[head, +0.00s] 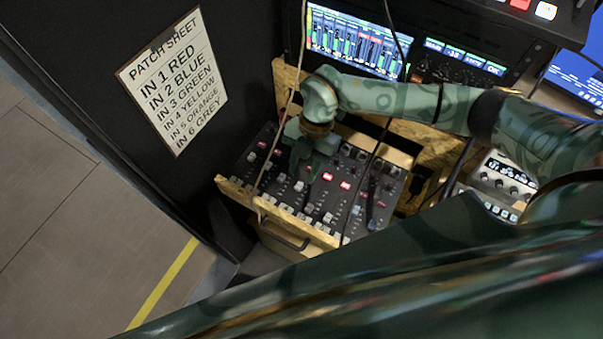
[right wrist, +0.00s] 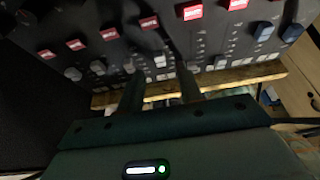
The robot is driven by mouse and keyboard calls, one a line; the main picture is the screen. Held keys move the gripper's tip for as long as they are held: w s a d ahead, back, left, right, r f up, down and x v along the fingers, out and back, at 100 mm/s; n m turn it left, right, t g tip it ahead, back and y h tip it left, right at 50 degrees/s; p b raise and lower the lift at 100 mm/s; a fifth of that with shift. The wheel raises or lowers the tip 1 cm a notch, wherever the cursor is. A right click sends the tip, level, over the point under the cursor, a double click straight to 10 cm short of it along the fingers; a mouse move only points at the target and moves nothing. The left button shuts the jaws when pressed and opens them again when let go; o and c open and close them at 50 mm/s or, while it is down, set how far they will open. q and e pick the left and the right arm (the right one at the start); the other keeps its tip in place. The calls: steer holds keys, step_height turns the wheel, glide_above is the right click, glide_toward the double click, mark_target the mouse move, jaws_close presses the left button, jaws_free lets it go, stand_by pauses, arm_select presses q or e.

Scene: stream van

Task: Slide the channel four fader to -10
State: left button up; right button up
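The mixer (head: 335,205) lies in a wooden frame with rows of knobs, red buttons and fader caps. My right gripper (head: 302,170) reaches down over its middle-left part. In the right wrist view the two fingers of my right gripper (right wrist: 160,78) are apart and point at the fader rows. A pale fader cap (right wrist: 160,61) shows in the gap between the fingertips, with space on both sides; I cannot tell whether either finger touches it. Channel numbers and scale marks are too small to read, so I cannot tell which fader is channel four. My left gripper is not in view.
A patch sheet (head: 174,80) hangs on the dark wall at the left. A meter screen (head: 355,40) stands behind the mixer. A thin cable (head: 277,135) hangs across the mixer's left part, and a dark cable crosses its right part. A small grey device (head: 500,182) sits at the right.

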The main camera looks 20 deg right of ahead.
steer(key=p+v, duration=0.1)
steer(key=v, duration=1.2)
steer(key=shift+p, duration=0.3)
steer(key=shift+s+a+f, duration=0.1)
